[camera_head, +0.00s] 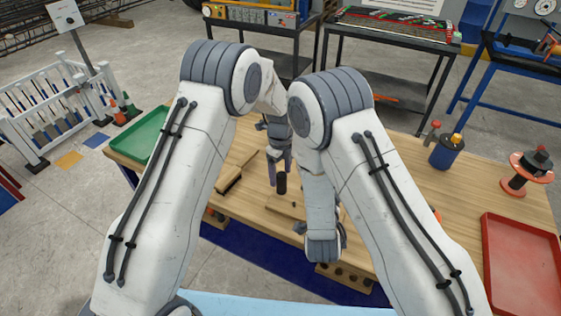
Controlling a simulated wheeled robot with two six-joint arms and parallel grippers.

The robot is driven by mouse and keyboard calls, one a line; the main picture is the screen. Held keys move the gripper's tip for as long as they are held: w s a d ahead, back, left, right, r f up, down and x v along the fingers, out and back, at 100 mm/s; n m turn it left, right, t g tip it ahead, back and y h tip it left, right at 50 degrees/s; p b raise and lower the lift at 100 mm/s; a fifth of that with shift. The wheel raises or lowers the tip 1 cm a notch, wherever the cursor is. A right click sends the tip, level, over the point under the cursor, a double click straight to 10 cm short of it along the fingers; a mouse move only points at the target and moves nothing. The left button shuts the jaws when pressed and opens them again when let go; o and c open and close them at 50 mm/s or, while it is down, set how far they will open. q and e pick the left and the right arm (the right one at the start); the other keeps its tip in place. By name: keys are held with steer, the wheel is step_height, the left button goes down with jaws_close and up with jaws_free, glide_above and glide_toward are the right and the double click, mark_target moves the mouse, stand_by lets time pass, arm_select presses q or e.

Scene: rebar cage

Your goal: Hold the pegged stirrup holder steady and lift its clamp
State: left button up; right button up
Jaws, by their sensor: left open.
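A light wooden block (285,207) lies on the workbench and may be part of the stirrup holder; my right forearm covers part of it. A short black cylinder (281,184) stands upright just above the block in the picture. My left gripper (280,165) points down at this cylinder and is open, one finger on each side or close by; I cannot tell whether they touch it. My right gripper (325,246) is low over the front of the bench, and its fingers are hidden behind its wrist. The clamp and pegs cannot be made out.
The wooden workbench (405,165) carries a green tray (150,135), a wooden tool (229,184) at left, a blue container (446,152), a red-flanged spool (528,172) and a red tray (520,262) at right. A block with holes (345,277) is at the front edge.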

mark_target(287, 199)
arm_select(q)
steer(key=shift+f, duration=1.8)
jaws_close()
